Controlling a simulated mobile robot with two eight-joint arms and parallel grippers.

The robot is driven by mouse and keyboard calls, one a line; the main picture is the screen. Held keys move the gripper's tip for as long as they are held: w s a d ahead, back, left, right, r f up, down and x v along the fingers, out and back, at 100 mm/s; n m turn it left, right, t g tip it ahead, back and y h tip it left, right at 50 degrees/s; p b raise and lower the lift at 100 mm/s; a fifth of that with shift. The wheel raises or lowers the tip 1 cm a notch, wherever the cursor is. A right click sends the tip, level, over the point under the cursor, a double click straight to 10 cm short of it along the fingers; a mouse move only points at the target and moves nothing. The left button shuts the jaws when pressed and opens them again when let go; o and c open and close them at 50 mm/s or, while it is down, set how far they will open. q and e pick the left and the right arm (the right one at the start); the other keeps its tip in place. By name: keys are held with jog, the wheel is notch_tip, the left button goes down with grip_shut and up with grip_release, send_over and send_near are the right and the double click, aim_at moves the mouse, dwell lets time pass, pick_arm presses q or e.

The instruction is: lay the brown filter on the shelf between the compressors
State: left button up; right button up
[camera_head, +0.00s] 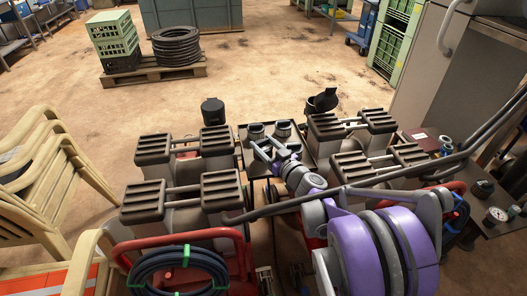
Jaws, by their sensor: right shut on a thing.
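A dark shelf (243,137) shows between the compressors, the left ones (204,188) and the right ones (352,150), all with dark ribbed covers. My right gripper (270,151) is over the near part of this shelf, reached by my purple and grey arm. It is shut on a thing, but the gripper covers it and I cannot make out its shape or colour. Two short grey cylinders with dark tops, a left one (256,132) and a right one (283,129), stand just beyond the gripper. I cannot pick out the brown filter for certain. My left gripper is out of view.
A red frame with a coiled dark hose (178,271) stands in front at left. Cream chairs (45,180) are at far left. Gauges (496,215) lie on a dark surface at right. Beyond, a pallet (153,72) carries crates and coiled hose. The floor behind the compressors is mostly clear.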

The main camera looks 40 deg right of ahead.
notch_tip(320, 180, down, 2)
jog(key=shift+f, duration=0.2)
jog(key=shift+b, duration=0.3)
jog(key=shift+f, duration=0.15)
jog(key=o, duration=1.4)
jog(key=shift+r, duration=0.3)
jog(key=s, duration=0.4)
jog(key=s+a+p, duration=0.1)
jog(key=s, duration=0.7)
jog(key=shift+a+f+p, duration=0.1)
jog(key=shift+a+p, duration=0.05)
jog(key=shift+p, duration=0.2)
